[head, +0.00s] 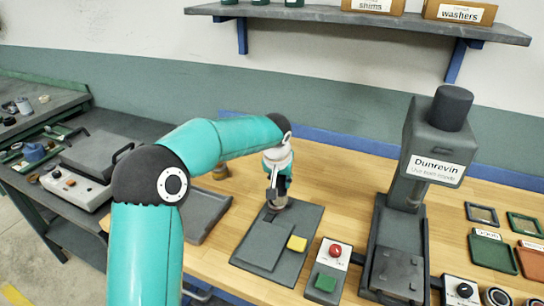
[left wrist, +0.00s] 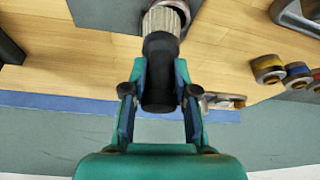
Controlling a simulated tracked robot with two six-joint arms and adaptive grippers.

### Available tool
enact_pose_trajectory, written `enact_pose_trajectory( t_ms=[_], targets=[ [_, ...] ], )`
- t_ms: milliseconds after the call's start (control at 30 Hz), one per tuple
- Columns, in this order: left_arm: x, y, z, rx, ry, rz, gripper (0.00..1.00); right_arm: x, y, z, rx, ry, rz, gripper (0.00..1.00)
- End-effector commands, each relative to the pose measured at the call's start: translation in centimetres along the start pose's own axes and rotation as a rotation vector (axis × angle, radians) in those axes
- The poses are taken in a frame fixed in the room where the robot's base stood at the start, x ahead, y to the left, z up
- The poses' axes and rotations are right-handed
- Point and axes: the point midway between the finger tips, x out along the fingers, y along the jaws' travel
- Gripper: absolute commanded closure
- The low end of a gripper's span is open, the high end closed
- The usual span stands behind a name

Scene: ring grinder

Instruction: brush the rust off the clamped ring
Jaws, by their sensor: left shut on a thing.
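My left gripper (head: 277,190) is over the far end of a dark grey fixture plate (head: 258,262) in the head view. In the left wrist view, my left gripper (left wrist: 158,95) is shut on the black handle of a brush (left wrist: 158,80). The pale bristles point away from the jaws. They reach a rounded metal edge, probably the clamped ring (left wrist: 187,10), at the top of the left wrist view. I cannot tell whether they touch it, nor how much rust it has. In the head view the ring is mostly hidden by the gripper. My right gripper is not in view.
A drill press (head: 440,140) stands further right. A grey tray (head: 203,217) lies left. Bare wood (head: 335,190) shows behind the plate.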

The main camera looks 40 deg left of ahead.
Motion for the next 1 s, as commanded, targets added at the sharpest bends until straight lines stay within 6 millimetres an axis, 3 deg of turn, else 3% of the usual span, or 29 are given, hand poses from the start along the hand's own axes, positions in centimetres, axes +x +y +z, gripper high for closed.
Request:
enact_pose_trajectory(
  t_ms=[233,367,1000],
  targets=[
    [0.4,-2.1,-0.7,-0.001,-0.002,-0.001,1.0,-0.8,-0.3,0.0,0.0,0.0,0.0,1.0],
    [-1.7,-2.3,-1.6,-0.003,0.004,0.0,1.0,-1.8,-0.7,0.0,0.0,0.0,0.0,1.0],
    [-6.6,-2.4,-3.5,-0.004,0.0,-0.002,1.0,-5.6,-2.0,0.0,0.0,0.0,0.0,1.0]
  ],
)
